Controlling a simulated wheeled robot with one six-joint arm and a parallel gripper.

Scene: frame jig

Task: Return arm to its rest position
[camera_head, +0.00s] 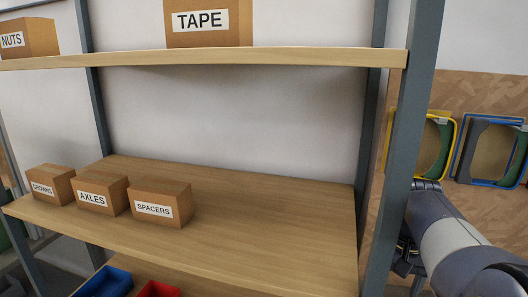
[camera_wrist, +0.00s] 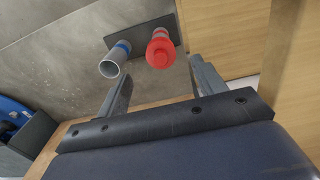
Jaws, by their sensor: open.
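My gripper (camera_wrist: 160,72) shows in the wrist view with its two dark fingers spread apart. Nothing is held between them. Past the fingertips are a grey tube with a blue band (camera_wrist: 113,62) and a red round-ended piece (camera_wrist: 160,50), both by a dark flat plate (camera_wrist: 150,35). They look apart from the fingers. In the head view my arm (camera_head: 448,240) is at the lower right, beside the shelf's right post. My fingers cannot be made out there.
A shelf unit (camera_head: 290,215) fills most of the head view, with boxes marked CROWNS (camera_head: 50,178), AXLES (camera_head: 100,207) and SPACERS (camera_head: 160,218). Its post (camera_head: 401,150) stands close to my arm. Yellow (camera_head: 452,140) and blue (camera_head: 463,150) frames are at the right wall.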

